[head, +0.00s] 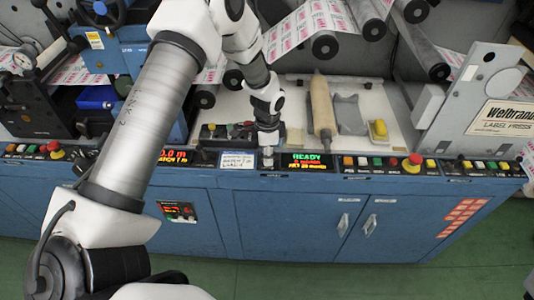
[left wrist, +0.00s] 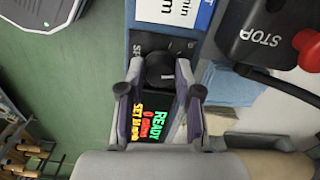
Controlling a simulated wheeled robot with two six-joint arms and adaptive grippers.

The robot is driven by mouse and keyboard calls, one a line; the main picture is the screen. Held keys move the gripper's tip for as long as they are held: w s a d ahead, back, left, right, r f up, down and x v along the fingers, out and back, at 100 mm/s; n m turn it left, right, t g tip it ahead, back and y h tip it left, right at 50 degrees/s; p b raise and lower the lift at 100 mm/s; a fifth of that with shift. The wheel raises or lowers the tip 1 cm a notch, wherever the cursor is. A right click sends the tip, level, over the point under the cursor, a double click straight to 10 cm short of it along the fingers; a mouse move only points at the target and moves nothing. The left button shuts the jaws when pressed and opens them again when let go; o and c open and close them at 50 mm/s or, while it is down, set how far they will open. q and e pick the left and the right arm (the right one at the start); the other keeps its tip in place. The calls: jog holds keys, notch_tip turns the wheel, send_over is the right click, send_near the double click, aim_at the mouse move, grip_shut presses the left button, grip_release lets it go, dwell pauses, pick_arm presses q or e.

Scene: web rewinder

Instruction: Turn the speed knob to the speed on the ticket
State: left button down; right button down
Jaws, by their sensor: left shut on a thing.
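The black round speed knob (left wrist: 160,66) sits on the dark panel between the two fingers of my left gripper (left wrist: 160,74) in the left wrist view. The fingers are closed on its sides. In the head view my left gripper (head: 268,152) reaches straight down to the console and mostly hides the knob. The white ticket (head: 237,160) lies just left of it; it also shows in the left wrist view (left wrist: 172,12), cut off, with "min" legible. The display (head: 307,162) right of the knob reads READY with a SET line below, its number not clearly legible. My right gripper is not in view.
A dark box marked STOP with a red button (left wrist: 308,42) stands close behind the knob. A red mushroom button (head: 413,160) and several coloured buttons line the console to the right. A roller (head: 321,105) and a yellow block (head: 378,130) lie on the white worktop.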

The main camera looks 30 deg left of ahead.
pick_arm(q)
jog(key=shift+s+f, duration=0.1)
jog(key=c, duration=0.8)
grip_release()
jog(key=shift+d, duration=0.1)
jog(key=shift+w, duration=0.2)
notch_tip(320, 180, up, 12)
jog(key=shift+f, duration=0.1)
